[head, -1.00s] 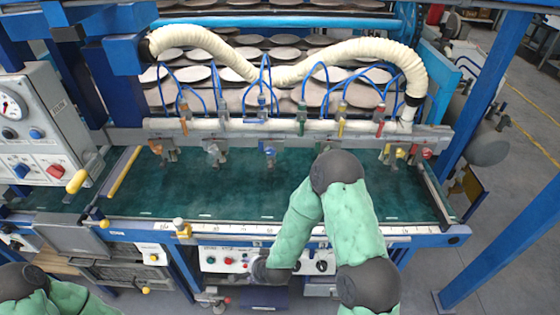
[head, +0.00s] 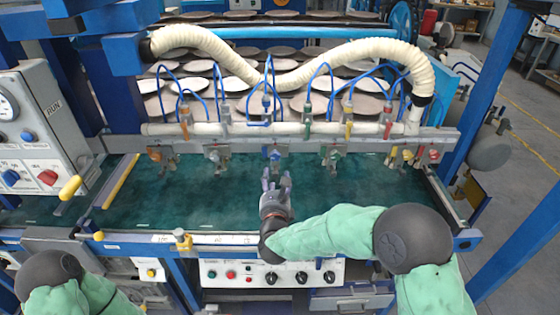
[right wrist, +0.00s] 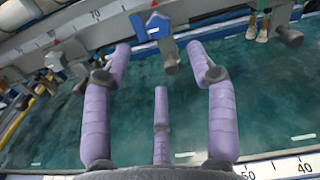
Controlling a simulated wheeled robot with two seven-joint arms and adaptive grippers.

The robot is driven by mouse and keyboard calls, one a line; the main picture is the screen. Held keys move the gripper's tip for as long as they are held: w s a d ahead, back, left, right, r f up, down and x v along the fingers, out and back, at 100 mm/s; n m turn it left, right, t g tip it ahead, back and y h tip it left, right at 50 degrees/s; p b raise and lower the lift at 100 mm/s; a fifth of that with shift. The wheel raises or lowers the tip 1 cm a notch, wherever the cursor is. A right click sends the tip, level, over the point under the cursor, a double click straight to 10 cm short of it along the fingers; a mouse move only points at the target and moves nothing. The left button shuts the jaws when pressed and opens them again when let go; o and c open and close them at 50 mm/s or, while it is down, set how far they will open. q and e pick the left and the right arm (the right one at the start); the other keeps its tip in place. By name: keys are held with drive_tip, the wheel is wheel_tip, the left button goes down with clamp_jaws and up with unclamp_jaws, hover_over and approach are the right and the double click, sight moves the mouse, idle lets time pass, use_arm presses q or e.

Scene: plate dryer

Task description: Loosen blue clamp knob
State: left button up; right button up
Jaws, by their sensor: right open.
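The blue clamp knob (head: 275,153) is on the middle clamp of the row along the beam behind the green table. In the right wrist view the blue knob (right wrist: 152,27) appears at the top, beyond the fingertips, above a grey metal clamp body. My right gripper (head: 277,185) is over the green table, just in front of this clamp. Its purple fingers are spread open and empty in the right wrist view (right wrist: 160,62); the knob lies in line with the gap between the outer fingers, apparently untouched. My left arm shows at the bottom left, but its gripper is out of view.
The green table (head: 200,200) around my right gripper is clear. A control panel (head: 290,273) is below its front edge. Blue hoses (head: 265,90) hang above.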

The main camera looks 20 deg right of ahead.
sight(275, 159)
drive_tip(key=b+x, duration=0.1)
drive_tip(key=x, duration=0.9)
drive_tip(key=shift+w+f, duration=0.1)
drive_tip(key=shift+w, duration=0.25)
drive_tip(key=c, duration=1.1)
